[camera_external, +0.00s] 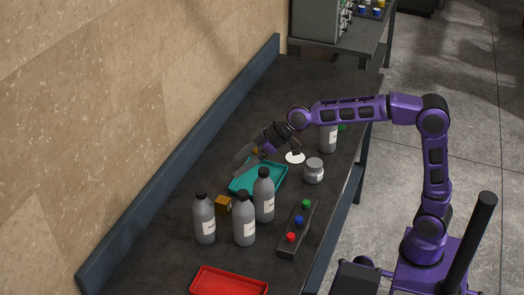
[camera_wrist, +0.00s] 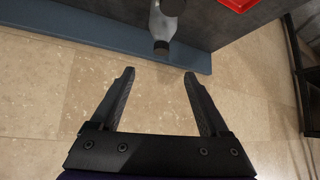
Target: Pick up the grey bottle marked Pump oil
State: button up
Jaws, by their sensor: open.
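Several grey bottles with black caps and white labels stand upright on the dark bench. Three are grouped near the front: a left bottle (camera_external: 204,222), a middle bottle (camera_external: 244,224) and a right bottle (camera_external: 264,203). Another grey bottle (camera_external: 328,140) stands farther back, partly behind my arm. The labels are too small to read, so I cannot tell which is Pump oil. My gripper (camera_external: 244,161) is open and empty, above the bench near the teal tray, pointing toward the wall. In the wrist view, my gripper (camera_wrist: 158,73) has a grey bottle (camera_wrist: 158,24) beyond its fingertips.
A teal tray (camera_external: 233,187) lies beside the bottles, with a small brown box (camera_external: 223,205) near them. A grey jar (camera_external: 314,171) and a button strip (camera_external: 287,249) are at the right edge. A red tray (camera_external: 229,283) lies in front. The wall (camera_external: 130,110) borders the left.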

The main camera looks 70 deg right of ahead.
send_near(202, 191)
jog(key=w+f, duration=0.3)
jog(key=f, duration=0.1)
jog(key=shift+a+r+p+x, duration=0.1)
jog(key=shift+a+p+x, duration=0.1)
jog(key=shift+x, duration=0.8)
jog(key=shift+a+r+p+x, duration=0.1)
jog(key=shift+a+x, duration=0.05)
jog(key=shift+x, duration=0.85)
jog(key=shift+a+r+p+x, duration=0.1)
jog(key=shift+a+x, duration=0.1)
jog(key=shift+x, duration=0.8)
grip_shut()
jog(key=shift+r, duration=0.1)
